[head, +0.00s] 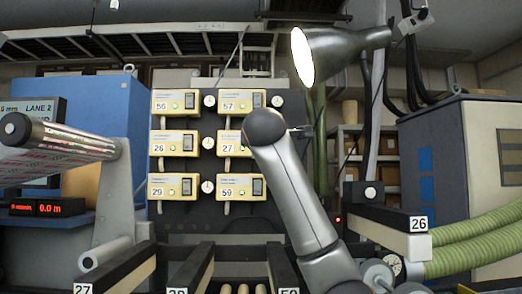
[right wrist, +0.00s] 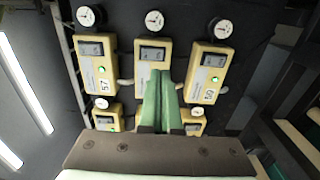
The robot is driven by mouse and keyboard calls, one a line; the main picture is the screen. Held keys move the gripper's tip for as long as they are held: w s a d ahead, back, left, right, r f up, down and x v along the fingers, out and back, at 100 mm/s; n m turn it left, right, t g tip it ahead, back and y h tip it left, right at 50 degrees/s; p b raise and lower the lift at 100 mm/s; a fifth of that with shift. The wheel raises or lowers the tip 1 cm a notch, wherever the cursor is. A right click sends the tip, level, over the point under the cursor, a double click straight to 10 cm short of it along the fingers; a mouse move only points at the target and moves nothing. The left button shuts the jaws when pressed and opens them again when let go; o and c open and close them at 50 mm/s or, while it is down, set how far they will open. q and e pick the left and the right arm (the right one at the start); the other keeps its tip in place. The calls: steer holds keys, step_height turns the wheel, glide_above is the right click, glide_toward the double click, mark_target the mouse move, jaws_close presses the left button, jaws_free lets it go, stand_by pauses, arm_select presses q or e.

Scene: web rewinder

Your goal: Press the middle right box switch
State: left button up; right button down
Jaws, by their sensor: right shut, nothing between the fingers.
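The middle right box (head: 226,146), labelled 27, is a cream and yellow box on a dark panel; my right arm covers its right part and its switch in the head view. In the right wrist view that box (right wrist: 153,67) is upper centre, its dark switch (right wrist: 153,54) just beyond the fingertips. My right gripper (right wrist: 163,76) is shut, its green fingers together and empty, overlapping the lower part of the box in the picture. Contact cannot be told. My left gripper is not in view.
Box 57 (head: 237,101) is above and box 59 (head: 235,187) below, with a left column of similar boxes. Round gauges (head: 277,101) sit beside the boxes. A lamp (head: 325,52) hangs at upper right. A roller (head: 65,140) stands at left.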

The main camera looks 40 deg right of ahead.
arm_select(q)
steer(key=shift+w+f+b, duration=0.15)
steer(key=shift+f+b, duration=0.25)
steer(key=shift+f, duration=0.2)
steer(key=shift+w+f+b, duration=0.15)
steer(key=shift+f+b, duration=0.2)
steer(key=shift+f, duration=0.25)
arm_select(e)
steer(key=v, duration=0.3)
steer(key=f+v, duration=0.1)
steer(key=v, duration=0.1)
steer(key=shift+a, duration=0.1)
